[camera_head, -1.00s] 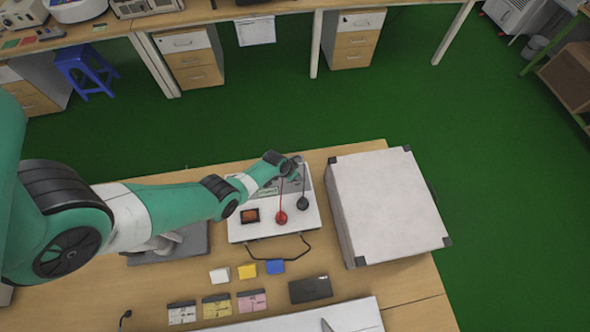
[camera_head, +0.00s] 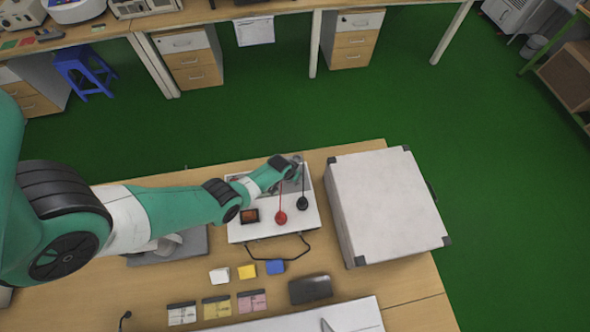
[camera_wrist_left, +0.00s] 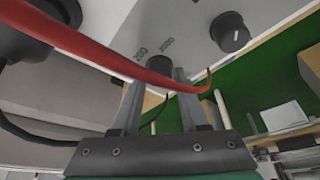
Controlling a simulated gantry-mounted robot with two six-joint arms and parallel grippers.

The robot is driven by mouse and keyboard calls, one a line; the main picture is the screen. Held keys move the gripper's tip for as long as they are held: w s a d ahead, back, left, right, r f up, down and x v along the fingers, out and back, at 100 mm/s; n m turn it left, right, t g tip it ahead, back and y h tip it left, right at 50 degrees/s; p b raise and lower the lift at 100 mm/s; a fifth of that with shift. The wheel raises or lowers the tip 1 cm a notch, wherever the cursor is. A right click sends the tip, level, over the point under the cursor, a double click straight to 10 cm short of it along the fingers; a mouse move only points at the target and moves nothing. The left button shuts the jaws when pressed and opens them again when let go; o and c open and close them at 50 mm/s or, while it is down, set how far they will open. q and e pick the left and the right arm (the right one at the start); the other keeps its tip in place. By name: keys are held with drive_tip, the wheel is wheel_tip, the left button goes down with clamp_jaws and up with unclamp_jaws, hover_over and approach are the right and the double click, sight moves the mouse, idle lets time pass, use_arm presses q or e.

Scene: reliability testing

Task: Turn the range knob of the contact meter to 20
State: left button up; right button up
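My right gripper is out of view.
A second dark knob (camera_wrist_left: 230,32) is up and right in the wrist view. A large light case (camera_head: 385,205) stands right of the meter. White, yellow and blue blocks (camera_head: 247,272), cards (camera_head: 217,306) and a black object (camera_head: 310,290) lie in front of it.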

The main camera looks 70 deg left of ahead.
use_arm(q)
drive_tip(key=o, duration=0.4)
drive_tip(key=shift+r+p, duration=0.45)
drive_tip(key=p+v, duration=0.7)
drive_tip(key=v, duration=0.3)
drive_tip(key=shift+s+d+r+p, duration=0.2)
drive_tip(key=shift+s+r+p, duration=0.05)
drive_tip(key=shift+r+p, duration=0.05)
